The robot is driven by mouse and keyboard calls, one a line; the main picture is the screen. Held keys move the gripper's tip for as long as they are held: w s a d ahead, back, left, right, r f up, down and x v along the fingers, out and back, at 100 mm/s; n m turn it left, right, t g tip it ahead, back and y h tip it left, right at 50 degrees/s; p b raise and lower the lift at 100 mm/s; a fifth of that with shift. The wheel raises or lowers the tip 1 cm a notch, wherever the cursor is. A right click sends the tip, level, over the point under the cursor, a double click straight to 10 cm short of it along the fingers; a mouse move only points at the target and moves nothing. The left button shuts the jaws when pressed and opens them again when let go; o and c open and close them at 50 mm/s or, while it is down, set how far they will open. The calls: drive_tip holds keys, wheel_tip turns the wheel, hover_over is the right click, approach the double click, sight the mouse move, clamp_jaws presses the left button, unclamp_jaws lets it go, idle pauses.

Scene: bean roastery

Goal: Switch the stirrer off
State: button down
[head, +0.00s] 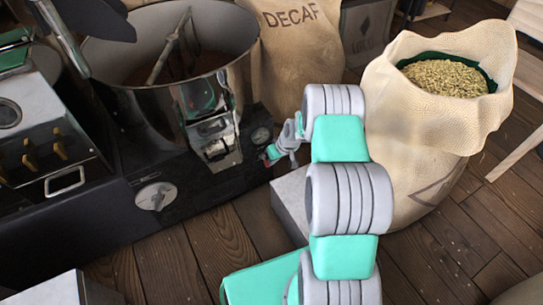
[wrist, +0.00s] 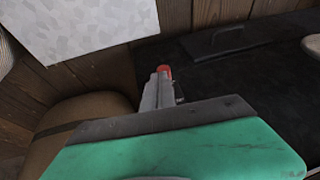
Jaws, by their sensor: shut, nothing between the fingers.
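The stirrer arm (head: 168,48) stands inside the large round metal pan (head: 130,82) at the upper left of the head view. On the dark base below the pan are a round silver dial plate (head: 155,196) and a smaller round dial (head: 261,135). I cannot tell which control works the stirrer. My gripper (head: 268,156) is shut and empty, close to the dark base just below the smaller dial. Contact cannot be made out. In the wrist view my gripper (wrist: 163,74) shows shut, with red at its tip, in front of a dark surface (wrist: 235,75).
An open sack of pale beans (head: 425,135) stands right of my arm. A machine with yellow levers (head: 30,150) is at the left. A pale grey block (head: 290,205) stands under my arm.

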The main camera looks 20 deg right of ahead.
drive_tip(key=shift+s+f, duration=0.4)
drive_tip(key=shift+f, duration=0.25)
drive_tip(key=shift+w+r+b, duration=0.35)
drive_tip(key=shift+w+b, duration=0.05)
drive_tip(key=shift+w, duration=0.3)
